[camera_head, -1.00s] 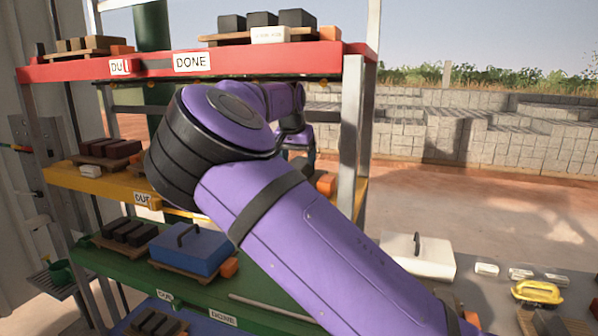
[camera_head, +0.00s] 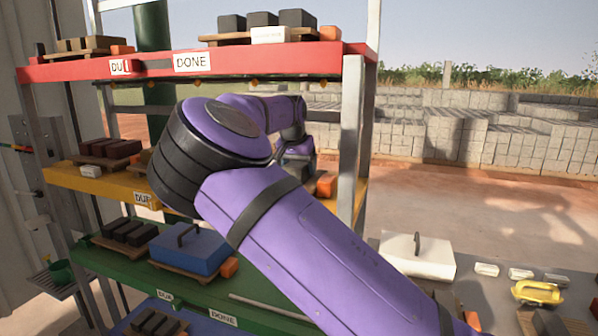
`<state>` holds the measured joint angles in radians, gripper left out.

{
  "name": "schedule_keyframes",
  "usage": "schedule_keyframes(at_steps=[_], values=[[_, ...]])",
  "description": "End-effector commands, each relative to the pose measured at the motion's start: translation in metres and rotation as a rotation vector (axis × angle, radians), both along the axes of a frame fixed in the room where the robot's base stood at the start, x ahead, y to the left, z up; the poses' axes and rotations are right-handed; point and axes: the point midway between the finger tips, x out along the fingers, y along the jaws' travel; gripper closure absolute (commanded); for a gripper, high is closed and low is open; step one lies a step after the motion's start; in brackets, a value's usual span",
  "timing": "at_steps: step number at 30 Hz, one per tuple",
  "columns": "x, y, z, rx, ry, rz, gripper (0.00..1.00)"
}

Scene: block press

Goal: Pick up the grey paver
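More dark pavers (camera_head: 129,232) lie on the green shelf at left, and others (camera_head: 156,323) on the blue shelf below. I cannot tell which one is the task's grey paver. My purple arm crosses the middle of the view and reaches into the bay above the yellow shelf. My gripper (camera_head: 299,158) is small and partly hidden there, near the shelf's right end. A greyish shape shows at it, but I cannot tell whether it is held.
Red-brown pavers (camera_head: 108,148) sit at left on the yellow shelf (camera_head: 105,187). A blue box with a handle (camera_head: 187,250) stands on the green shelf (camera_head: 205,288). The rack's right post (camera_head: 350,140) is close to my gripper. A white box (camera_head: 418,257) stands at right.

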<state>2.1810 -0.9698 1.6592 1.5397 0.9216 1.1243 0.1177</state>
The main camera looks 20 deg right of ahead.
Motion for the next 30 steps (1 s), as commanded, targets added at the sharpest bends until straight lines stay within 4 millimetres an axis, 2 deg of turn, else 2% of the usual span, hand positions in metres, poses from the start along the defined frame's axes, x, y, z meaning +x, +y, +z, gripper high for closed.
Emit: schedule_keyframes(at_steps=[9, 10, 18, 26, 30], values=[[-0.0001, -0.0001, -0.001, 0.0, 0.0, 0.0, 0.23], [-0.0001, -0.0001, -0.001, 0.0, 0.0, 0.0, 0.26], [-0.0001, 0.0, -0.0009, 0.0, 0.0, 0.0, 0.88], [0.0001, -0.0003, 0.0011, 0.0, -0.002, -0.001, 0.9], [0.0001, -0.0007, 0.0083, 0.0, -0.002, -0.001, 0.9]])
